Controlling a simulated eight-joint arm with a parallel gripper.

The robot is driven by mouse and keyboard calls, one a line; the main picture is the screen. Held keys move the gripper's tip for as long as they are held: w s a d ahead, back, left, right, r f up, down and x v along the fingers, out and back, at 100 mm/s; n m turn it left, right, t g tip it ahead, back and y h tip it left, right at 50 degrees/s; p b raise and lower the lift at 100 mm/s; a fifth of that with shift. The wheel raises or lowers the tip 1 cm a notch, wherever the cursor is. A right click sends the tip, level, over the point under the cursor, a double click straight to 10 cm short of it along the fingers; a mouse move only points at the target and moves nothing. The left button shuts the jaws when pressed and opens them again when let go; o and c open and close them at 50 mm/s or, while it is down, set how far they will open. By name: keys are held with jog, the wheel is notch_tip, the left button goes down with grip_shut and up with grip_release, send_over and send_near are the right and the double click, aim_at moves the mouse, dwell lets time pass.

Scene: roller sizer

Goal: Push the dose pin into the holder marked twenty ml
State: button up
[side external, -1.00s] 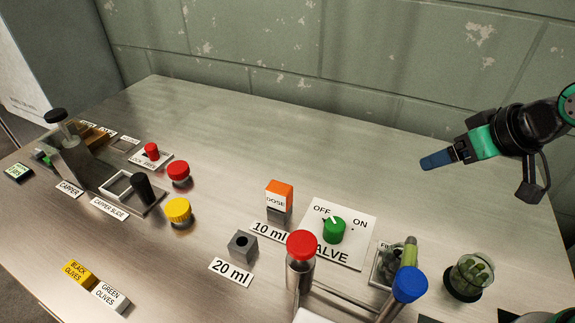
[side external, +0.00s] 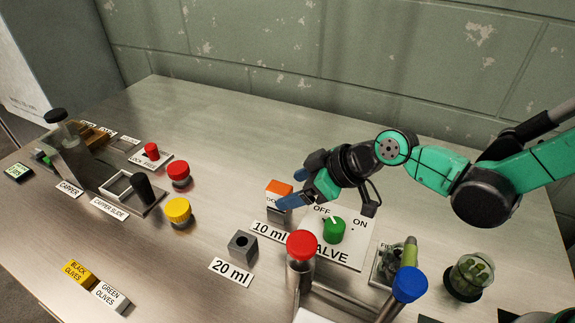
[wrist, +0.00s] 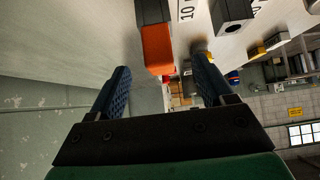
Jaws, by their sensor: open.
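The dose pin, an orange block marked DOSE (side external: 279,188), stands in the grey holder at the 10 ml label (side external: 270,232). The empty grey holder (side external: 242,246) with a round hole stands in front of it, at the 20 ml label (side external: 232,271). My gripper (side external: 296,180) is at the dose pin, and a blue finger partly covers it in the side view. In the wrist view, the orange pin (wrist: 158,50) lies ahead of the gap between my two open blue fingers (wrist: 162,82). I cannot tell whether a finger touches it. The 20 ml holder (wrist: 231,14) also shows there.
The valve plate (side external: 352,250) with its green knob (side external: 334,230) is right of the pin. A red-capped post (side external: 300,245) and a blue-capped post (side external: 408,284) stand in front. Yellow (side external: 178,211) and red (side external: 179,173) knobs are left. Table behind the pin is clear.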

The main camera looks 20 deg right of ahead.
jog(key=shift+x, duration=2.4)
grip_shut()
